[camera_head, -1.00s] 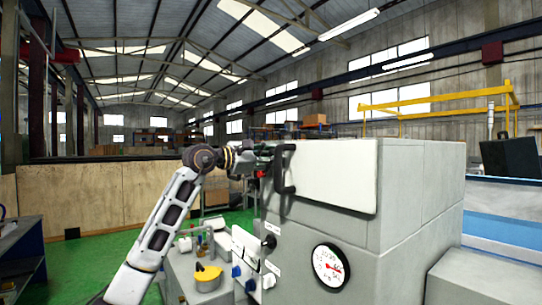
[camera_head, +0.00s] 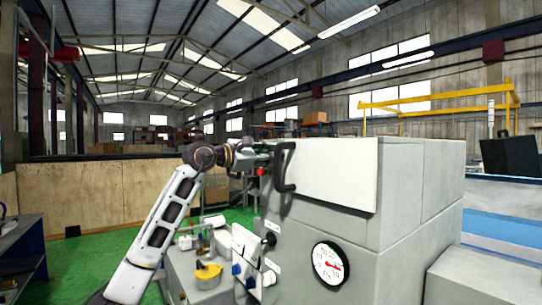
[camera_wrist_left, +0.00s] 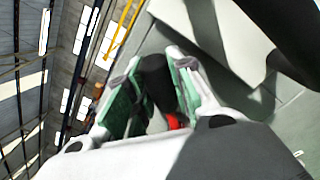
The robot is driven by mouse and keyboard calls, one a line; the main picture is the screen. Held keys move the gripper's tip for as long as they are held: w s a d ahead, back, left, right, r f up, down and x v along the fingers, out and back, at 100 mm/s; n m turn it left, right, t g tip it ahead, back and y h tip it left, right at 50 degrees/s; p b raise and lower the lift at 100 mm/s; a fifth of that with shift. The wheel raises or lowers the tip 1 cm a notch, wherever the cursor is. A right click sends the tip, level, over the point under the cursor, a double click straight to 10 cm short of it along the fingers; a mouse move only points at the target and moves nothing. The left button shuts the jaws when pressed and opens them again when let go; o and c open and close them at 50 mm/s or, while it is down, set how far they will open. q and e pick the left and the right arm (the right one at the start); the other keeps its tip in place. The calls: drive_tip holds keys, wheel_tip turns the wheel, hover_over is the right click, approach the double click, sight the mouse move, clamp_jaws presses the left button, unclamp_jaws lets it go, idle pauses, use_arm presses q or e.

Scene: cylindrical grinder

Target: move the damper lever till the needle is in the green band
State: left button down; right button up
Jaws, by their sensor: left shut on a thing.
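My left gripper (camera_head: 268,152) reaches the upper left edge of the grey machine. In the left wrist view its green-padded fingers (camera_wrist_left: 154,66) are shut on a black lever (camera_wrist_left: 157,82), with a red part (camera_wrist_left: 175,122) just below. The red part also shows small in the head view (camera_head: 261,172), under the gripper. The fingers and wrist hide much of the lever. A round white gauge (camera_head: 330,265) is on the machine's front, with red near its middle and right side. Its green band and exact needle reading are too small to tell. My right gripper is not in view.
A black curved handle (camera_head: 287,168) stands out from the white panel (camera_head: 335,175), close beside my left gripper. Dark knobs (camera_head: 270,239) and blue knobs (camera_head: 250,283) sit lower on the front. A yellow part (camera_head: 208,272) lies at lower left. Green floor lies open further left.

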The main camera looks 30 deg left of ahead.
use_arm(q)
drive_tip(key=shift+w+a+r+n+p, duration=0.3)
drive_tip(key=shift+a+r+n+p, duration=0.3)
drive_tip(key=shift+n, duration=0.6)
drive_tip(key=shift+f, duration=0.1)
drive_tip(key=c, duration=1.5)
unclamp_jaws()
drive_tip(key=shift+v, duration=6.05)
